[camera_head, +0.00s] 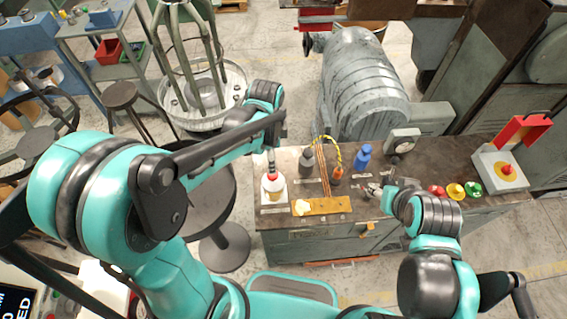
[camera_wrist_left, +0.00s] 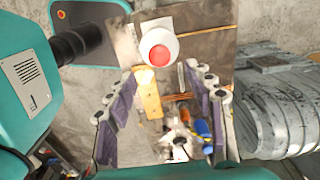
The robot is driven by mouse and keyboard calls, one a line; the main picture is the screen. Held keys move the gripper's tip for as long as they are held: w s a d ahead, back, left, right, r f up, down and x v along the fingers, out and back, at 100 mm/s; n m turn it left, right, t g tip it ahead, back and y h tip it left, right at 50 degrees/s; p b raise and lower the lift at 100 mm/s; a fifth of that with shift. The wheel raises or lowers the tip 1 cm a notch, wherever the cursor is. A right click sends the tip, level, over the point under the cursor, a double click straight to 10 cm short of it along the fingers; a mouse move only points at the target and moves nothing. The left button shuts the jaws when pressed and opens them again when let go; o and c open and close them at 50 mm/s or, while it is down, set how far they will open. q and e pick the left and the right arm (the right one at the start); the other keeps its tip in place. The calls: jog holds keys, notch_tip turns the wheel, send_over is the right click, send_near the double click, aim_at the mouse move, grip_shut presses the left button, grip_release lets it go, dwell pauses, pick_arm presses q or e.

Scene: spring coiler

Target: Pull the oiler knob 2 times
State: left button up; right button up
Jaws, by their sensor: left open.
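The oiler (camera_head: 273,190) is a whitish cup with a red knob (camera_head: 271,176) on top, at the left end of the brown bench top. My left gripper (camera_head: 271,160) points down just above the knob. In its wrist view the left gripper (camera_wrist_left: 163,95) has its fingers wide apart with nothing between them; the knob appears beyond them. My right gripper (camera_head: 370,189) is low over the bench at the right, its fingers too small to read.
A yellow plate (camera_head: 335,205) lies right of the oiler. A grey bottle (camera_head: 306,162), a blue bottle (camera_head: 363,157) and an orange-based item with a yellow cable (camera_head: 336,174) stand behind it. A dial (camera_head: 402,141) and a red-lidded box (camera_head: 500,169) are farther right.

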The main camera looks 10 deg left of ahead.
aim_at(273, 177)
pick_arm(q)
jog(key=shift+d+f, duration=0.15)
jog(key=shift+f, duration=0.2)
notch_tip(273, 177, down, 7)
jog(key=shift+f+b, duration=0.1)
jog(key=shift+b, duration=1)
